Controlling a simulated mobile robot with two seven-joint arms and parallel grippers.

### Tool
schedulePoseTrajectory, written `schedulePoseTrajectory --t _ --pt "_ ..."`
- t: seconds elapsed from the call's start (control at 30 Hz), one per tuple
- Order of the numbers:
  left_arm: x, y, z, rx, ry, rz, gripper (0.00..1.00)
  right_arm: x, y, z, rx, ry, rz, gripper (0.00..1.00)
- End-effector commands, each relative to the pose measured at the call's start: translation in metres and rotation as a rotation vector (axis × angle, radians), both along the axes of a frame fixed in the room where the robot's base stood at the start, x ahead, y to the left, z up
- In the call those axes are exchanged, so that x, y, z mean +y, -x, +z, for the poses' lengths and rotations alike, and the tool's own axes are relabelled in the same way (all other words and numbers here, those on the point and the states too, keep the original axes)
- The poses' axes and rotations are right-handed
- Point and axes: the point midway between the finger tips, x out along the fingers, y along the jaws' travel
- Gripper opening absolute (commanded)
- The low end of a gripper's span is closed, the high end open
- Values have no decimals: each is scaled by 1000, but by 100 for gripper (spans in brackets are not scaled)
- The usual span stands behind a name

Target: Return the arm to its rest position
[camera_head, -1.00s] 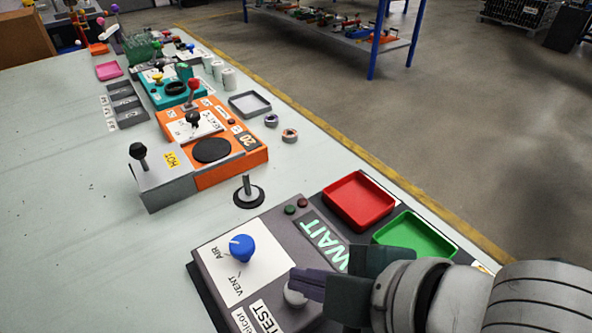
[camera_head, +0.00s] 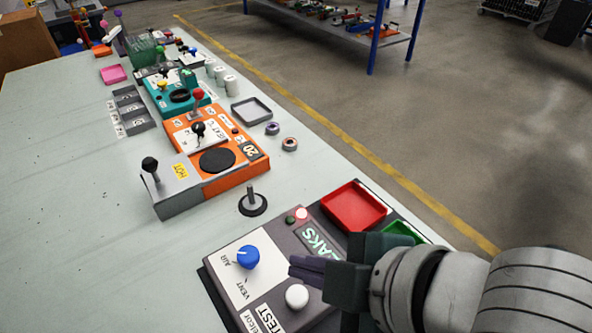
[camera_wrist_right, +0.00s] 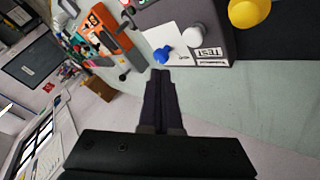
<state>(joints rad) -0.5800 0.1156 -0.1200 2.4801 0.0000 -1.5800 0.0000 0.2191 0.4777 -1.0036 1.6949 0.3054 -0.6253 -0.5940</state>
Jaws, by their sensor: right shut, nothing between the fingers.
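My right gripper (camera_head: 306,268) is shut and empty. It hangs over the grey test box (camera_head: 219,262), with its fingertips between the blue knob (camera_head: 248,257) and the white button (camera_head: 297,296). The fingers look clear of the button. In the right wrist view the closed fingers (camera_wrist_right: 160,78) point toward the blue knob (camera_wrist_right: 163,54) and white button (camera_wrist_right: 194,32). My left gripper does not show.
A red tray (camera_head: 353,206) and a partly hidden green tray (camera_head: 404,229) sit beyond the box. A black-based metal post (camera_head: 252,202) and the orange heater box (camera_head: 233,172) stand farther back. The left part of the table (camera_head: 60,230) is mostly clear.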

Motion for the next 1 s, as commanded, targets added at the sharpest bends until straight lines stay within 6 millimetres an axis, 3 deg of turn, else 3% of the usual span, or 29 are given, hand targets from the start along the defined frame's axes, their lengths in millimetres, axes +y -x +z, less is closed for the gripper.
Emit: schedulePoseTrajectory --t 0.4,0.47,0.6,0.73,1.0 --pt "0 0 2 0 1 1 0 1 2 3 8 -7 -9 0" --pt "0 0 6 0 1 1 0 4 5 11 29 -25 -39 0" --pt "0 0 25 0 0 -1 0 1 21 50 167 -113 -251 0" --pt "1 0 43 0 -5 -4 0 -41 40 83 339 -171 -584 0" --pt "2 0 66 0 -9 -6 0 -149 109 112 579 -152 -1197 0"
